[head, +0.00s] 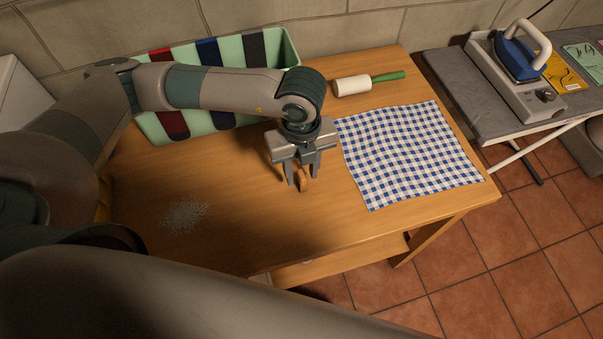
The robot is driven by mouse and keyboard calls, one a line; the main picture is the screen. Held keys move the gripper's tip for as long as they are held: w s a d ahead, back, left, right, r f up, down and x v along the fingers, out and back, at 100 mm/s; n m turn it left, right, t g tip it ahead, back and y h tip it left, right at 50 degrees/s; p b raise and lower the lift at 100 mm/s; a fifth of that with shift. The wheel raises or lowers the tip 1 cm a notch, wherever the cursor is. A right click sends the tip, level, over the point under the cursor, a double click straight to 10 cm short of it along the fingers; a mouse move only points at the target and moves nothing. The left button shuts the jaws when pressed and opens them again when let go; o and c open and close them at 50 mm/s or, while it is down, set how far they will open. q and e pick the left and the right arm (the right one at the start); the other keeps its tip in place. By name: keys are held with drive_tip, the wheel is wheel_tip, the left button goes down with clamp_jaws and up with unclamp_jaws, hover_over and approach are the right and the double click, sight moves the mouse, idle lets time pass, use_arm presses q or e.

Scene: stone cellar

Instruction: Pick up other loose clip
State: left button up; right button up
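A small orange-brown clip (304,184) is at the middle of the wooden table. My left gripper (303,178) points down over it, with its two fingers apart on either side of the clip. A gap shows between the left finger and the clip, and the fingers do not look closed on it. Whether the clip rests on the table is hard to tell. My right gripper is not in view.
On the wooden table (240,215) lie a blue checked cloth (405,150), a white roller with a green handle (352,85) and a pale spill (185,214). A green bin with striped contents (276,47) stands behind my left arm. An ironing board (450,75) with an iron (518,55) is at right.

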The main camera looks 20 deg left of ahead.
use_arm(q)
drive_tip(key=shift+f, duration=1.05)
clamp_jaws()
